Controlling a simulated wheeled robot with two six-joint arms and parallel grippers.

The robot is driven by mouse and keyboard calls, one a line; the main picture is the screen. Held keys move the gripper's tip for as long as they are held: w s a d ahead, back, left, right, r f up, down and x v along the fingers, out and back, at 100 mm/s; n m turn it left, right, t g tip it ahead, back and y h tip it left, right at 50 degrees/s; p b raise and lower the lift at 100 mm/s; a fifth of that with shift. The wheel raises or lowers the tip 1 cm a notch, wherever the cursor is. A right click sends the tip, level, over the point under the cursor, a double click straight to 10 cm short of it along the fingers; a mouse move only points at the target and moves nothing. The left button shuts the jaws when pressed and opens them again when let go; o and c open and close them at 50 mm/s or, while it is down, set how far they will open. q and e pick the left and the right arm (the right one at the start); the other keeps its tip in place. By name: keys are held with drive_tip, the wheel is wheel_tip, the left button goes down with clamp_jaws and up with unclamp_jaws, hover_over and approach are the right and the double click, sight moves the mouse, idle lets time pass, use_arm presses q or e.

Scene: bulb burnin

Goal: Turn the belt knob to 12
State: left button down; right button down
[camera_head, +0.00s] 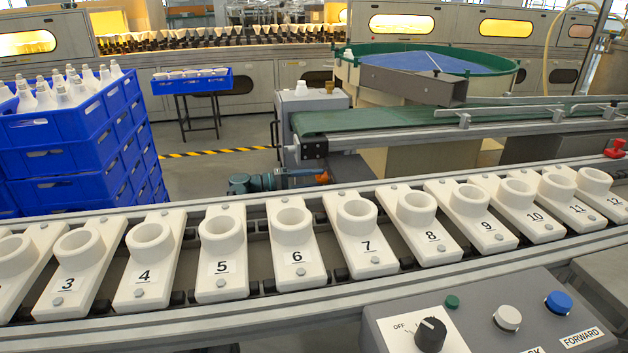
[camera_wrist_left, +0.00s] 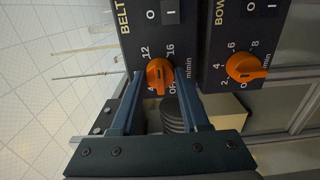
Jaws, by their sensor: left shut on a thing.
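The orange belt knob (camera_wrist_left: 158,78) is on a dark panel marked BELT (camera_wrist_left: 123,18) in the left wrist view, which shows the panel turned on its side. Around the knob I read 4, 12, 16, part of OFF and m/min. My left gripper (camera_wrist_left: 160,72) has its two blue fingers on either side of this knob and is shut on it. I cannot tell exactly which number the pointer faces.
A similar orange bowl knob (camera_wrist_left: 246,67) sits close beside on the neighbouring panel. In the head view a row of numbered white sockets (camera_head: 292,240) runs across the conveyor. A control box (camera_head: 480,335) with a black knob stands in front. Blue crates (camera_head: 70,150) stand at left.

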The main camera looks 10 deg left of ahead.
use_arm(q)
drive_tip(key=n, duration=0.5)
drive_tip(key=shift+n, duration=0.4)
idle(0.4)
drive_tip(key=shift+c, duration=2)
unclamp_jaws()
drive_tip(key=shift+a, duration=0.1)
drive_tip(key=v, duration=1.3)
drive_tip(key=shift+s+a, duration=0.15)
drive_tip(key=shift+a, duration=0.2)
